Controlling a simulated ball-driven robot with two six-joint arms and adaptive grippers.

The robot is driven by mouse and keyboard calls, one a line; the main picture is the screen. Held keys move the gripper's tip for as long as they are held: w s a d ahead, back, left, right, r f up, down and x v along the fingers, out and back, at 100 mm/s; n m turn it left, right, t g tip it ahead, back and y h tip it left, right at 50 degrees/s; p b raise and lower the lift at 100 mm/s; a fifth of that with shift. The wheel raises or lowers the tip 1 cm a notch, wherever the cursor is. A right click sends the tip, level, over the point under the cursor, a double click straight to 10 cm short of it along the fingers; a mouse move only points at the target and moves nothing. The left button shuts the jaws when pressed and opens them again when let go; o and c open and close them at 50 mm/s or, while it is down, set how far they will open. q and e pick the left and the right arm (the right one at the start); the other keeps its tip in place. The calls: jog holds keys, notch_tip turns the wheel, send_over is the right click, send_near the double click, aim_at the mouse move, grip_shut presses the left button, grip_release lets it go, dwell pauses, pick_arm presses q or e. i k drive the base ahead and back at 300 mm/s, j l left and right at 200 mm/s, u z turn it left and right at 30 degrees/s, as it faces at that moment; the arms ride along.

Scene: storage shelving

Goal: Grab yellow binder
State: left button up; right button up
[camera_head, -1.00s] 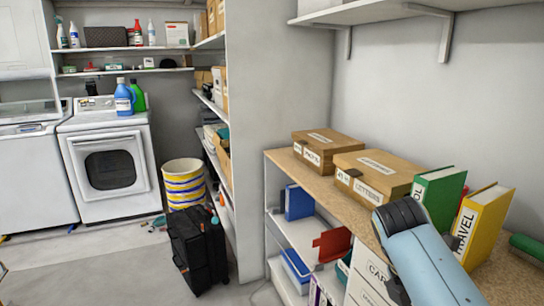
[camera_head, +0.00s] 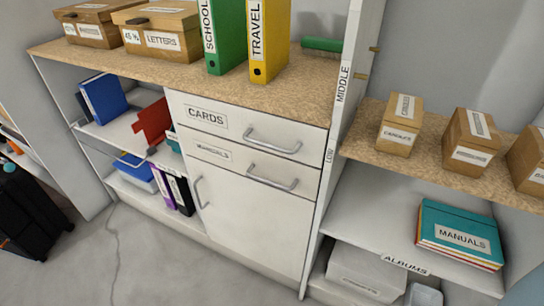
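The yellow binder (camera_head: 271,45), labelled TRAVEL, stands upright on the wooden top of the cabinet at the upper middle of the head view. Its upper part is cut off by the frame edge. A green binder (camera_head: 228,40), labelled SCHOOL, stands just to its left with a small gap between them. Neither of my grippers shows in the head view now.
Cardboard boxes (camera_head: 160,45) sit left of the binders, and a green roll-like object (camera_head: 322,44) lies to the right. A white upright panel (camera_head: 338,110) bounds the counter (camera_head: 130,70) on the right. Drawers with handles (camera_head: 273,140) are below.

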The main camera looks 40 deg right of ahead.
aim_at(267, 22)
jog(key=z, duration=1.25)
jog(key=i+j, duration=0.25)
jog(key=j, duration=0.25)
